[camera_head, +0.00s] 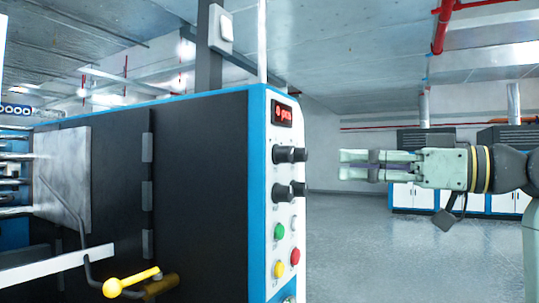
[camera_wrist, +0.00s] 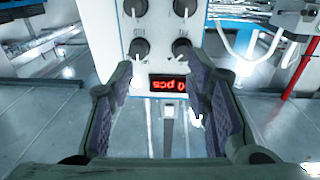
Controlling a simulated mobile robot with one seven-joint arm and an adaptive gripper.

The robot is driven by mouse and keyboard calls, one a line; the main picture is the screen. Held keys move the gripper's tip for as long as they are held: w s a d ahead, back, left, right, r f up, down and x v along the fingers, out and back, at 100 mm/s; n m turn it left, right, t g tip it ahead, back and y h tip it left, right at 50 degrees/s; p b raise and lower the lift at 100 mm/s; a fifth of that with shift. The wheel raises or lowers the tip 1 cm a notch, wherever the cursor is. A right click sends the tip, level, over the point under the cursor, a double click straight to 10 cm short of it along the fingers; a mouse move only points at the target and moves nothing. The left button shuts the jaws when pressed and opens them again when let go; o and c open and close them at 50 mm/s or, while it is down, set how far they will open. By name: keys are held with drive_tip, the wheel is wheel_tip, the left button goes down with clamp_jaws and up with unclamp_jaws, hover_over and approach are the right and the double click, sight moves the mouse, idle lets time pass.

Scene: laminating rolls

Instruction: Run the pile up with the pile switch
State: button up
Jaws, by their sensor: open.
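The control panel (camera_head: 268,225) stands on the narrow end face of a dark machine with blue edges. It carries several black rotary knobs in two rows, one upper knob (camera_head: 283,154) and one lower knob (camera_head: 281,193) among them. Their small labels are too blurred to read surely, so I cannot tell which is the pile switch. My gripper (camera_head: 345,164) is open and empty, to the right of the panel at about the upper knobs' height, apart from them. In the wrist view the panel appears upside down, with a knob (camera_wrist: 182,50) beyond my open fingers.
A red-lit display (camera_head: 284,114) sits above the knobs. Below them are a green button (camera_head: 279,231), a red button (camera_head: 295,256) and a yellow button (camera_head: 279,269). A yellow-handled lever (camera_head: 130,283) juts out at the lower left. Open floor (camera_head: 350,240) lies right of the machine.

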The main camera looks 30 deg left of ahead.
sight(291, 155)
drive_tip(key=shift+n+g, duration=0.4)
drive_tip(key=shift+g, duration=0.3)
drive_tip(key=a, duration=0.3)
drive_tip(key=s+a+r+p, duration=0.1)
drive_tip(key=a, duration=0.2)
drive_tip(key=s+a+p, duration=0.1)
drive_tip(key=a, duration=0.2)
drive_tip(key=shift+s+a+r, duration=0.2)
drive_tip(key=shift+a+r, duration=0.1)
drive_tip(key=shift+a, duration=0.05)
clamp_jaws()
